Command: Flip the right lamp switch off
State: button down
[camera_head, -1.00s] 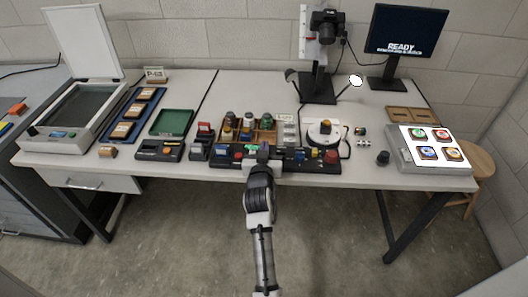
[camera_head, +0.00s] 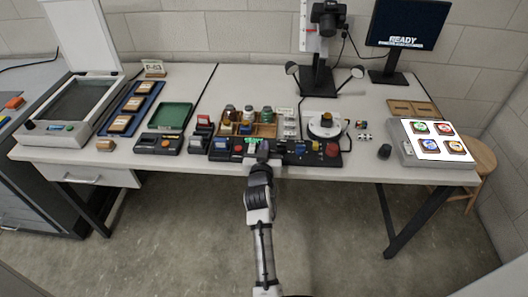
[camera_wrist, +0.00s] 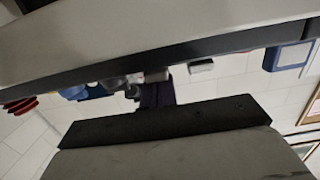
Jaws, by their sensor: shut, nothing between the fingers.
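The copy stand (camera_head: 318,75) at the back has two lamp heads. Its right lamp (camera_head: 357,71) looks dark, and its left lamp (camera_head: 291,68) is dark too. A long black control panel (camera_head: 290,160) with small coloured controls and a red button (camera_head: 332,149) lies along the table's front edge. My gripper (camera_head: 263,149) is shut and empty at the middle of this panel, covering part of it. I cannot tell which control is the right lamp switch, or its position. The wrist view shows blurred controls, including a red one (camera_wrist: 20,105), beyond my gripper (camera_wrist: 155,95).
A tray of small bottles (camera_head: 246,122) stands just behind the panel. A white round turntable (camera_head: 325,125) is to its right. A monitor (camera_head: 403,25) reads READY. A lit light panel (camera_head: 408,157) with several coloured tiles is at the right.

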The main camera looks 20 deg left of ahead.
jog(key=shift+w+r+p, duration=0.1)
jog(key=shift+r+p, duration=0.45)
jog(key=shift+r, duration=0.05)
jog(key=r, duration=0.1)
jog(key=r+p, duration=0.2)
jog(key=shift+w+r, duration=0.15)
jog(key=shift+w, duration=0.1)
jog(key=r+b+v, duration=0.2)
jog(key=v, duration=0.7)
jog(key=shift+s+b, duration=0.25)
jog(key=shift+b, duration=0.1)
jog(key=shift+r, duration=0.15)
